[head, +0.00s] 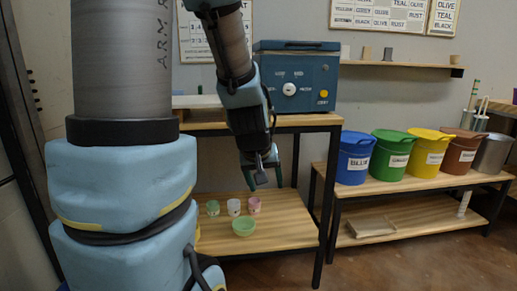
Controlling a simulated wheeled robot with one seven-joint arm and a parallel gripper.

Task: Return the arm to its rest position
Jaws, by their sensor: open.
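My arm reaches in from the upper left of the head view and hangs down in front of a wooden table. My gripper (262,180) points downward at the end of it, in front of the space between the table's top and its lower shelf. Its fingers are apart, with nothing visible between them. The small cups and the bowl on the lower shelf show below the gripper, apart from it in the picture.
A blue machine (296,77) stands on the table top (222,122). The lower shelf (285,232) holds a green cup (213,208), a white cup (234,207), a pink cup (254,205) and a green bowl (243,227). Coloured buckets (398,155) line a bench at right. Floor (440,262) is clear.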

